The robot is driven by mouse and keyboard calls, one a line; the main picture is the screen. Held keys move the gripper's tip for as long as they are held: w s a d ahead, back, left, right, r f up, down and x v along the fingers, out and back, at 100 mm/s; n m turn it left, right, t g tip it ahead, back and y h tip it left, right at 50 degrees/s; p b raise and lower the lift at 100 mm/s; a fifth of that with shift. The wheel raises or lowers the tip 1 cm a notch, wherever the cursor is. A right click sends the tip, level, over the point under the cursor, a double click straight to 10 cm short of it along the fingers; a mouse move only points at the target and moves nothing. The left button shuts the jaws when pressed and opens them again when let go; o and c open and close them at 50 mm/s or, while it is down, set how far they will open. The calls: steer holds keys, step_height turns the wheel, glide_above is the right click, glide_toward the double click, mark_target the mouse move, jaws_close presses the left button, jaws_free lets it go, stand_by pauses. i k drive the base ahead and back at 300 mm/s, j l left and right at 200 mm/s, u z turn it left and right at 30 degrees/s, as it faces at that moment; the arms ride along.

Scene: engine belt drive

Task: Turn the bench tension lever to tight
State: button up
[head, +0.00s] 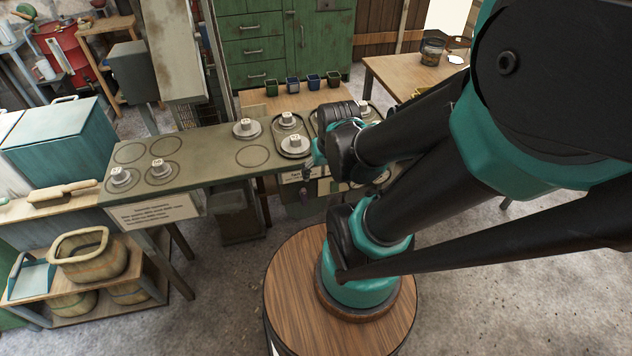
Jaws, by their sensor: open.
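The long grey-green bench (205,160) runs across the middle of the head view. Round grey pulleys with pale tagged hubs stand on it, one (247,128) near the middle and one (294,144) close to my arm. The end of my arm, with my gripper (308,180), is at the bench's front edge, right of centre. The gripper is open, but its fingers are small, dark and largely hidden by my wrist. I cannot make out the tension lever for certain. A small dark part there could be the lever or a finger. My arm covers part of the bench's right end.
A white sign (155,212) hangs on the bench front at left. Small coloured cups (292,84) stand behind the bench before a green cabinet (262,45). A shelf with baskets (88,256) is at left. A wooden table (405,80) stands back right. Floor at lower right is clear.

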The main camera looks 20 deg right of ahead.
mark_target(303, 192)
steer(key=j+z, duration=0.35)
steer(key=j, duration=0.15)
steer(key=j+z, duration=0.4)
steer(key=k+j+z, duration=0.1)
steer(key=j+z, duration=0.25)
steer(key=j, duration=0.25)
steer(key=k+j+z, duration=0.25)
steer(key=j+z, duration=0.2)
steer(key=k+j+z, duration=0.3)
steer(key=z, duration=0.15)
steer(key=k+j+z, duration=0.15)
steer(key=k+z, duration=0.25)
steer(key=k+j+z, duration=0.1)
steer(key=k+z, duration=0.2)
steer(key=z, duration=0.15)
